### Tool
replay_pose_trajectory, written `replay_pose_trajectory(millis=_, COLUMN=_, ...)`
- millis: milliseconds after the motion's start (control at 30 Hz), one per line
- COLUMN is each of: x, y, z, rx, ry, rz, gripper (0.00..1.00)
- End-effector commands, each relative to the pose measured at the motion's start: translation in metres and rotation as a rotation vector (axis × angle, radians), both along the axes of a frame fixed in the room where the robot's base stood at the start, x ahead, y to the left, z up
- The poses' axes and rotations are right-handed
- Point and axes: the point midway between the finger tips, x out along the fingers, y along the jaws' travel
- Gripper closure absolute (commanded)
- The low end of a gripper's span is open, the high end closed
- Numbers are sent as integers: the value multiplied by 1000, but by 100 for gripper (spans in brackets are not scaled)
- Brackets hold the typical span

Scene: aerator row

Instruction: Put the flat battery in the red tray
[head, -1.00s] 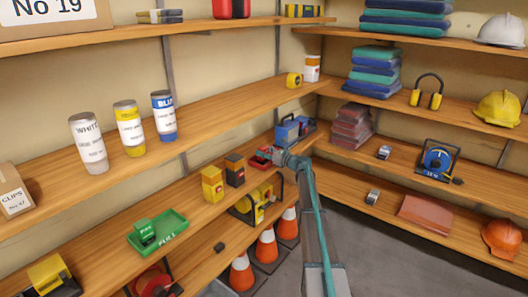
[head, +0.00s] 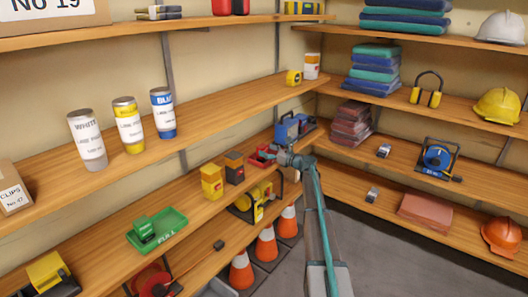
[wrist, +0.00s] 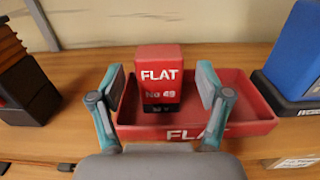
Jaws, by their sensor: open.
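The flat battery (wrist: 160,72) is a red block with a dark lower part, marked FLAT No 49. In the wrist view it stands upright inside the left part of the red tray (wrist: 255,122), whose front wall also reads FLAT. My gripper (wrist: 163,86) is open, with one finger on each side of the battery and a visible gap at both sides. In the head view my gripper (head: 284,158) is at the red tray (head: 258,161) on the middle left shelf; the battery is hard to make out there.
A blue unit (wrist: 295,55) stands close right of the tray, and a dark and orange block (wrist: 22,80) stands to its left. A green tray (head: 170,238) marked FULL holds a green battery (head: 144,229) farther left. The wall is behind the tray.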

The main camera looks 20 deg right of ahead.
Motion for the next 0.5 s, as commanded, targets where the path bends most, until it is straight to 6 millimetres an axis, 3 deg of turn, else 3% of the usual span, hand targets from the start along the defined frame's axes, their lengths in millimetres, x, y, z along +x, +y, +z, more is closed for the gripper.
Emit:
replay_pose_trajectory(millis=200, x=-41, y=-21, z=-2, rx=1, ry=0, rz=-1, gripper=23)
replay_pose_trajectory(millis=500, x=-77, y=-42, z=-1, rx=0, ry=0, rz=0, gripper=23)
